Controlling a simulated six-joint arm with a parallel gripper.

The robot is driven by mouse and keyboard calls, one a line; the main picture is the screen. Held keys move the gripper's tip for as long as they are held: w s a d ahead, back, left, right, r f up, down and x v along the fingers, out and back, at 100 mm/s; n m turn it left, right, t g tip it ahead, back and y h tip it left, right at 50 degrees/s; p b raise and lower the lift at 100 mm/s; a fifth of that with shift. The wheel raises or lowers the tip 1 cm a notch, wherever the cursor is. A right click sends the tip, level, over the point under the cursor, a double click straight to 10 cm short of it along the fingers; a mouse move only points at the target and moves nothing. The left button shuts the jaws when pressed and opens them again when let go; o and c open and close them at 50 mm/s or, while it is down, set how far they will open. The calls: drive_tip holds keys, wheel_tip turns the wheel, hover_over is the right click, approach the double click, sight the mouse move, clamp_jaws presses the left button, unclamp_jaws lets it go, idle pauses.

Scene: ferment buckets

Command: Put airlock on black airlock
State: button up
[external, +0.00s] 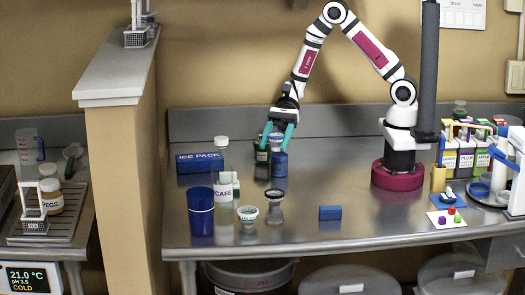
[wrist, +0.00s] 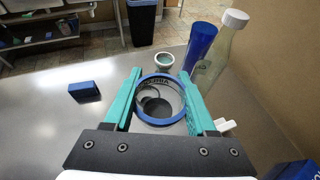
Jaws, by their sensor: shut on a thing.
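My gripper (external: 277,134) is shut on a clear airlock with a blue rim. In the wrist view the blue rim (wrist: 161,78) lies between the teal fingers of my gripper (wrist: 160,96). The black airlock (external: 275,206), waisted and clear with a dark rim, stands upright on the steel table nearer the camera. In the wrist view I cannot clearly pick it out.
A white-rimmed airlock (external: 248,216) stands beside the black one; a blue block (external: 330,213) lies to the right. Mid-table right is clear.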

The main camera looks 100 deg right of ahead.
drive_tip(key=x, duration=0.3)
drive_tip(key=s+f+x, duration=0.1)
drive_tip(key=x, duration=0.2)
drive_tip(key=s+x, duration=0.1)
drive_tip(key=x, duration=0.2)
drive_tip(key=shift+w+a+f, duration=0.15)
drive_tip(key=shift+a+f, duration=0.15)
drive_tip(key=shift+f, duration=0.05)
wheel_tip(320, 180, down, 4)
drive_tip(key=shift+a+f, duration=0.1)
drive_tip(key=shift+a, duration=0.05)
drive_tip(key=shift+f, duration=0.1)
drive_tip(key=shift+f, duration=0.35)
drive_tip(key=o, duration=1.3)
drive_tip(key=shift+o, duration=0.2)
